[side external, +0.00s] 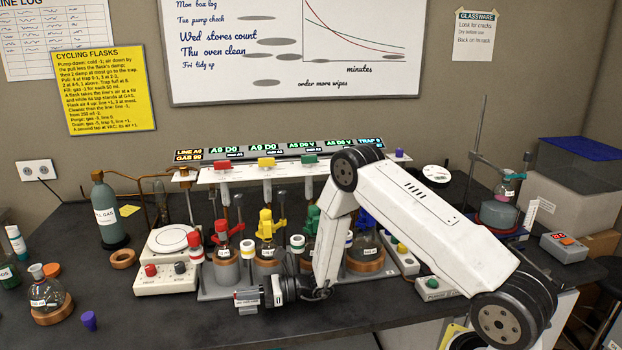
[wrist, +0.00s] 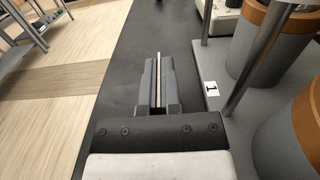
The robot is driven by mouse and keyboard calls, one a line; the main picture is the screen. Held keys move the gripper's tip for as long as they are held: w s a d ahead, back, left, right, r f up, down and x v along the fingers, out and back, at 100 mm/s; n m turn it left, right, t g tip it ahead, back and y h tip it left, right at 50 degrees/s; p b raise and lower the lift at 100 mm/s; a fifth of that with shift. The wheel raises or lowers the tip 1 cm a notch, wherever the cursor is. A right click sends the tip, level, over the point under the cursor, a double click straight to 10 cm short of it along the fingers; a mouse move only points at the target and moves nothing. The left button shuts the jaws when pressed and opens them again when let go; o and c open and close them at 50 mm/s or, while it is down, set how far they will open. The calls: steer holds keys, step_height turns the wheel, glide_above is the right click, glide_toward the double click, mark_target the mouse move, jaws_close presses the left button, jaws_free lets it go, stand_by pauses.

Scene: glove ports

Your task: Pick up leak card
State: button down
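My gripper (side external: 247,297) is low in front of the flask stand, over the dark bench, pointing left. In the wrist view my gripper's two grey fingers (wrist: 160,75) are close together. A thin pale edge, which looks like the leak card (wrist: 159,58) seen edge-on, lies between them and reaches slightly past the tips. In the side view a small white label-like face with dark print, likely the leak card (side external: 247,304), shows at the fingers. Its print is too small to read, and the fingers hide part of it.
The grey flask stand (wrist: 213,105), with a "1" tag, is close on the right of the fingers in the wrist view. A control box (side external: 166,279) and purple stopper (side external: 89,320) are to the left. The bench front (side external: 190,325) is mostly clear.

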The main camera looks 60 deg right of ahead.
steer(key=shift+r, duration=0.1)
stand_by(0.4)
steer(key=shift+r, duration=0.75)
steer(key=s+r, duration=1.1)
steer(key=s, duration=0.3)
steer(key=shift+r, duration=0.15)
steer(key=shift+d, duration=0.1)
steer(key=shift+v, duration=2.65)
steer(key=shift+w+d+f, duration=0.15)
steer(key=shift+w+f, duration=1.35)
steer(key=shift+w, duration=0.75)
steer(key=shift+w+d+f, duration=0.15)
steer(key=shift+w+f, duration=1.35)
steer(key=shift+w, duration=0.7)
steer(key=shift+w+d+f, duration=0.15)
steer(key=shift+w+f, duration=1.4)
steer(key=shift+w, duration=0.7)
